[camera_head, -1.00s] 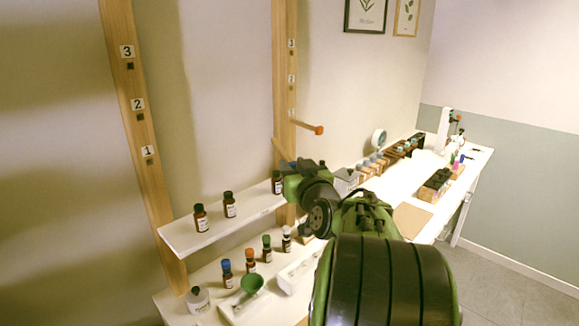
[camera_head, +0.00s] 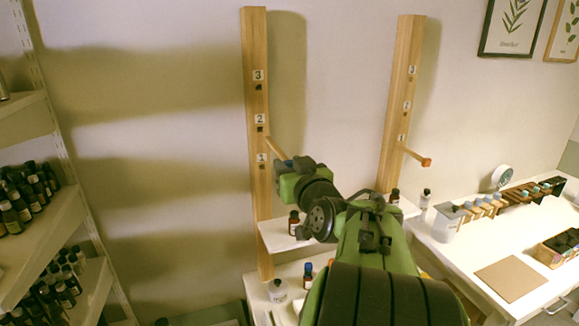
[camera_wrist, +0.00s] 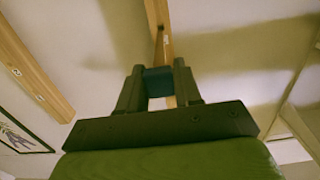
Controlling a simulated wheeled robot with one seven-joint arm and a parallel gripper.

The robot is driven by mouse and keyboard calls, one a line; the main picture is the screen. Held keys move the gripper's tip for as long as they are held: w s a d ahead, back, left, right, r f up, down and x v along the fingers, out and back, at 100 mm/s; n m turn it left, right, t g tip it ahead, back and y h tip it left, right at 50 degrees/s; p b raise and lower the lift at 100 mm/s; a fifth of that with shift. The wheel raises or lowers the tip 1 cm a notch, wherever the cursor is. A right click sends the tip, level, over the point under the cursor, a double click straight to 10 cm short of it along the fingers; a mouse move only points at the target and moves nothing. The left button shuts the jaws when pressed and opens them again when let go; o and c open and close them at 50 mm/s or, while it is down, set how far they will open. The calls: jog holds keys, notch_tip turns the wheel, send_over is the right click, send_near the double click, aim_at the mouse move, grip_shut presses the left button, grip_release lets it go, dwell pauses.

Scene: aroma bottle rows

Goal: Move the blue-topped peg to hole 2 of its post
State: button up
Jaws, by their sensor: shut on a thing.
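My gripper (camera_head: 288,168) is shut on the blue-topped peg (camera_head: 276,147), a thin wooden rod. In the wrist view the fingers close on its blue top (camera_wrist: 158,82). The rod points up and away toward the left post (camera_head: 255,90), a tall wooden plank with square holes labelled 1, 2 and 3. In the head view the rod's far end shows by the post's right edge, a little below hole 2 (camera_head: 260,129); I cannot tell if it touches. Hole 1 (camera_head: 262,166) looks empty. The right post (camera_head: 402,90) has an orange-topped peg (camera_head: 416,156) at hole 1.
A small white shelf (camera_head: 272,238) with dark bottles crosses low between the posts, behind my arm. A white table (camera_head: 455,265) stands at right. Shelves of bottles (camera_head: 25,190) stand at far left. The wall between the posts is bare.

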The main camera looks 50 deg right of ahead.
aim_at(274, 144)
jog(key=shift+f+b, duration=0.15)
jog(key=shift+b, duration=0.2)
jog(key=shift+p+x, duration=0.45)
jog(key=shift+x, duration=2.45)
jog(key=shift+r+b, duration=0.25)
jog(key=shift+b, duration=0.85)
jog(key=shift+p+x, duration=0.65)
jog(key=shift+x, duration=2.3)
jog(key=o, duration=1.1)
jog(key=shift+w+r, duration=0.1)
jog(key=shift+r, duration=0.1)
jog(key=b+v, duration=0.4)
jog(key=v, duration=1.1)
jog(key=shift+s+a, duration=0.15)
jog(key=shift+s, duration=0.2)
